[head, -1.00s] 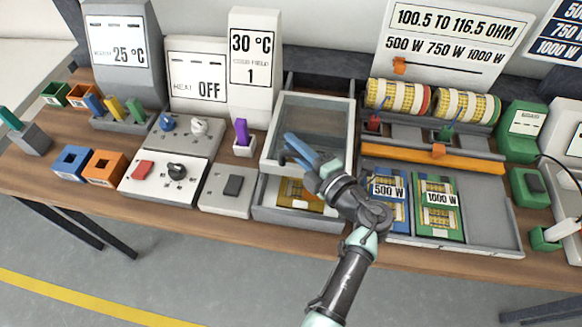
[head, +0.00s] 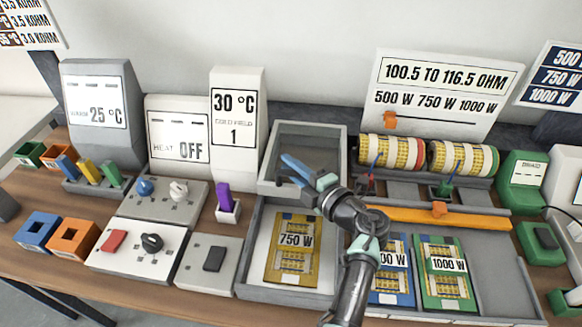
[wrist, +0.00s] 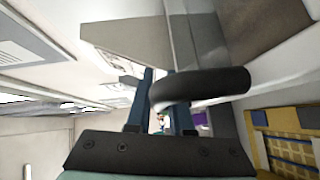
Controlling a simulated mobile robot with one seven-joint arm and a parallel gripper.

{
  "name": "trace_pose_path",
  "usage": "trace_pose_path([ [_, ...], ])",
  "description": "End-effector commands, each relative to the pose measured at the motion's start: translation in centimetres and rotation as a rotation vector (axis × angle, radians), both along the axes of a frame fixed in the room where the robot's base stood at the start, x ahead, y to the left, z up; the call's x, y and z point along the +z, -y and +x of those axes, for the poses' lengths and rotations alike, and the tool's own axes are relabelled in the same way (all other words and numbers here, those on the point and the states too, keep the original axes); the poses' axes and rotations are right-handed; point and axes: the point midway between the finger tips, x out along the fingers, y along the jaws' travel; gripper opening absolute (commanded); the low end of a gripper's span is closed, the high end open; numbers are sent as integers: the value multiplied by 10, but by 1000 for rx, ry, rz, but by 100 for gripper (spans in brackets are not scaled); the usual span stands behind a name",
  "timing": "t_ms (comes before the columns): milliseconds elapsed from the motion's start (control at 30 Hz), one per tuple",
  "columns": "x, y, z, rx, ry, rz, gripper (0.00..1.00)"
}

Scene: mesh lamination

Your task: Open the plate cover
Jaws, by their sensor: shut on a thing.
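The plate cover (head: 340,150) is a grey-framed panel that stands raised at the back of a grey tray (head: 245,250). My gripper (head: 289,166) is at the cover's front side. In the wrist view, its two blue fingers close around the dark curved cover handle (wrist: 215,84). The fingertips are partly hidden behind the handle. A yellow 750 W plate (head: 292,262) lies flat in the tray, uncovered and in plain view. My arm passes over the tray's right side and hides part of it.
Right of the tray, a blue plate (head: 393,292) and a green 1000 W plate (head: 447,287) lie in another grey tray. An orange bar (head: 410,214) and wound rolls (head: 392,153) stand behind them. A purple-handled block (head: 226,212) is close on the left.

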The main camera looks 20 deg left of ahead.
Motion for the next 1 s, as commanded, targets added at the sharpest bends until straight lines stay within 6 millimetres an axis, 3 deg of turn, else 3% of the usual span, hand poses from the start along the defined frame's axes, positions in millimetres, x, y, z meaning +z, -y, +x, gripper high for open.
trace_pose_path([
  [33, 0, 1, 0, -3, 0, 1, 0],
  [67, 0, 1, 0, -3, 0, 1, 25],
  [100, 0, 1, 0, -3, -1, 0, 32],
  [400, 0, 1, 0, -1, 0, 0, 32],
  [533, 1, 10, -4, -3, 0, -1, 32],
  [1000, 13, 93, -50, -5, 0, -1, 32],
])
